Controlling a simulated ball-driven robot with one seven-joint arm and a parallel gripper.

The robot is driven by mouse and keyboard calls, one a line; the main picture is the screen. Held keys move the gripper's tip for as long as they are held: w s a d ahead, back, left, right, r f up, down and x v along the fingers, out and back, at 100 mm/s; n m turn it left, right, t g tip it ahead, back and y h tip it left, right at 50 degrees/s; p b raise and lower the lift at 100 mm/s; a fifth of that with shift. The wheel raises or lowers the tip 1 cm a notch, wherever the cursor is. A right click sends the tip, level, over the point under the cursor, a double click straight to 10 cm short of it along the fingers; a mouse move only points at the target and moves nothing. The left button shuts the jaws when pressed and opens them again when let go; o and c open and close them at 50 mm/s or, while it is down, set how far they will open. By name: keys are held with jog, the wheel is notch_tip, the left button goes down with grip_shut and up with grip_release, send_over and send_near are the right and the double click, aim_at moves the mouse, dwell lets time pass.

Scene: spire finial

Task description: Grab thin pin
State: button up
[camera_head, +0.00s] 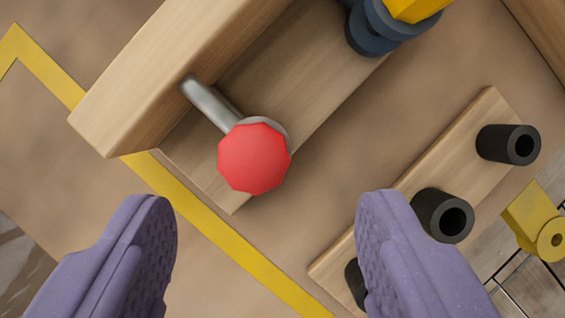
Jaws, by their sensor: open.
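A thin grey metal pin (208,103) with a red faceted head (254,158) shows near the middle of the view, by the end of a wooden block. A grey round part shows just behind the red head. I cannot tell how the pin is fixed. My gripper (267,205) is open, with its two purple textured fingers wide apart at the lower left and lower right. The red head appears between and a little beyond the fingertips, with nothing held. The fingers do not appear to touch it.
A raised wooden block (150,85) stands at the upper left. Dark blue discs (370,32) with a yellow piece on top are at the upper right. A wooden strip with black tubes (508,145) lies at right, partly behind the right finger. A yellow part (530,215) is at far right.

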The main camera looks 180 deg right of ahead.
aim_at(252, 166)
jog(key=b+x, duration=0.1)
jog(key=x, duration=0.1)
jog(key=shift+w+f, duration=0.15)
jog(key=shift+f, duration=0.15)
jog(key=b+x, duration=0.1)
jog(key=x, duration=0.2)
jog(key=b+x, duration=0.1)
jog(key=shift+w+a+f+b, duration=0.1)
jog(key=shift+a+f+b, duration=0.2)
jog(key=shift+r, duration=0.15)
